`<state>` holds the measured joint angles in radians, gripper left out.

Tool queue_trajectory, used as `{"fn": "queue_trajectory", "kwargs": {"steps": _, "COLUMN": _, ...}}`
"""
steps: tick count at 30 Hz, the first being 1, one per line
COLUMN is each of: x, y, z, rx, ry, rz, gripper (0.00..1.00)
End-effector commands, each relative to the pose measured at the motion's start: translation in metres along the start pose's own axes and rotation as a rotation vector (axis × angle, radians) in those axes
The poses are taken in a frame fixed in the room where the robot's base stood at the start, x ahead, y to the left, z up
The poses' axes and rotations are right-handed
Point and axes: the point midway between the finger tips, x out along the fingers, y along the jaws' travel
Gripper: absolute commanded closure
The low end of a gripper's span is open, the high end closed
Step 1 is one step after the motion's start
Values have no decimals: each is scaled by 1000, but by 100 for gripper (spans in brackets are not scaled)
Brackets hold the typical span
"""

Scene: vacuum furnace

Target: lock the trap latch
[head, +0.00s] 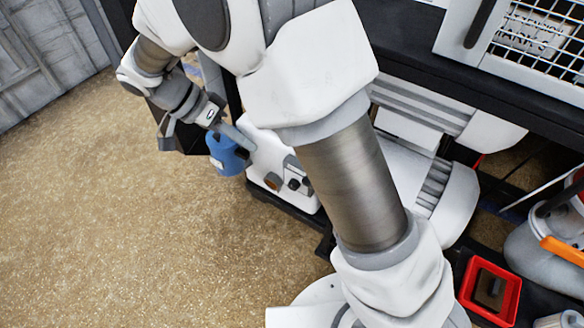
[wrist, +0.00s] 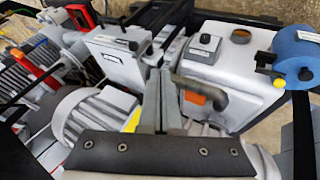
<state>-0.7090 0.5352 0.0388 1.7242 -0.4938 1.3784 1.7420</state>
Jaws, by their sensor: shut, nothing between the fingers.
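The blue cylindrical trap (head: 228,158) hangs beside the white pump housing, low at the middle left of the head view. It also shows at the upper right edge of the wrist view (wrist: 300,48), with a small yellow knob (wrist: 278,84) and a dark round part on its side. I cannot tell for certain which part is the latch. My gripper (head: 248,145) is shut and empty, close to the trap in the head view. In the wrist view its fingers (wrist: 159,78) point at the white pump unit, well left of the trap.
The white pump housing (wrist: 232,62) carries a dark switch box, a brown cap and a dark curved handle (wrist: 200,88) close to my fingers. A dark frame (head: 400,80) stands above. Grey machinery fills the wrist view's left. The floor (head: 120,230) at left is clear.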

Motion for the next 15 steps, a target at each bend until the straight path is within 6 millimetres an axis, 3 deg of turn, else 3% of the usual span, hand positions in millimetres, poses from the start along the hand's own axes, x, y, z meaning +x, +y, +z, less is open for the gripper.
{"fn": "queue_trajectory", "kwargs": {"steps": 7, "x": 15, "y": 0, "z": 0, "rx": 0, "ry": -1, "rz": 3, "gripper": 100}}
{"fn": "queue_trajectory", "kwargs": {"steps": 15, "x": 70, "y": 0, "z": 1, "rx": 0, "ry": -2, "rz": 4, "gripper": 100}}
